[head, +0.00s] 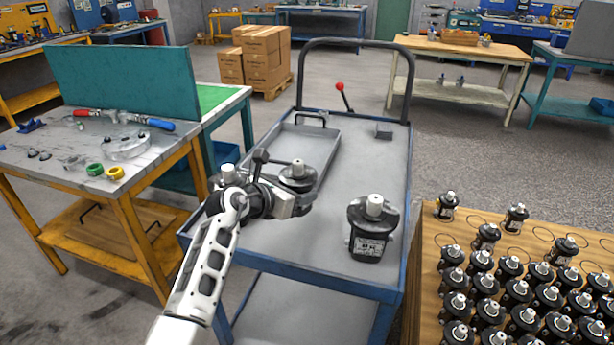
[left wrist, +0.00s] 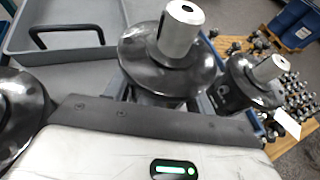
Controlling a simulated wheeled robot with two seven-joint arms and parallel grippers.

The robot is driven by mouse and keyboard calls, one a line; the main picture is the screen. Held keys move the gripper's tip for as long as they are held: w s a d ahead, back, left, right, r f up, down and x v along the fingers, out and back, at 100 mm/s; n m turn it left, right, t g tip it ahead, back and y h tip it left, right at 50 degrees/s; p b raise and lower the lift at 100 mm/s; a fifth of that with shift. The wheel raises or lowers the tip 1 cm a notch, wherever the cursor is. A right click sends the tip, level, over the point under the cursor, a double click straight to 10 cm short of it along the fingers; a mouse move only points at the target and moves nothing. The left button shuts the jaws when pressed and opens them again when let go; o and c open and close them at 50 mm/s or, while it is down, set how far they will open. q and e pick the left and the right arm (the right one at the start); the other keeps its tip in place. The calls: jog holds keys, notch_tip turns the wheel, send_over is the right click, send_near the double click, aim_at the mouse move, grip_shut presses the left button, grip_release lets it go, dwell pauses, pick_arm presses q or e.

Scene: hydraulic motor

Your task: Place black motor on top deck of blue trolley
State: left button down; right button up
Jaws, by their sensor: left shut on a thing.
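The blue trolley (head: 345,287) stands in front of me with a grey top deck (head: 362,160). My left gripper (head: 298,201) is over the near half of the deck, shut on a black motor (head: 298,176) with a silver shaft pointing up. This held motor also shows in the left wrist view (left wrist: 170,62). Its base is hidden, so I cannot tell whether it touches the deck. A second black motor (head: 372,238) stands upright at the deck's near right. A third motor (head: 228,173) is at the left, mostly hidden behind my wrist. My right gripper is not in view.
A shallow grey tray (head: 322,137) with a handle lies on the deck's left side. A small grey block (head: 383,130) is at the far right. A wooden table (head: 424,262) with many motors stands at right; a workbench (head: 60,150) stands at left. The deck's right middle is clear.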

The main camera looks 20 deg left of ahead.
pick_arm(q)
jog(key=shift+w+f+b, duration=0.15)
jog(key=shift+f+b, duration=0.4)
jog(key=shift+f, duration=2.8)
jog(key=c, duration=0.9)
grip_release()
jog(key=shift+f, duration=0.35)
jog(key=shift+c, duration=0.2)
jog(key=o, duration=0.4)
jog(key=shift+s, duration=0.2)
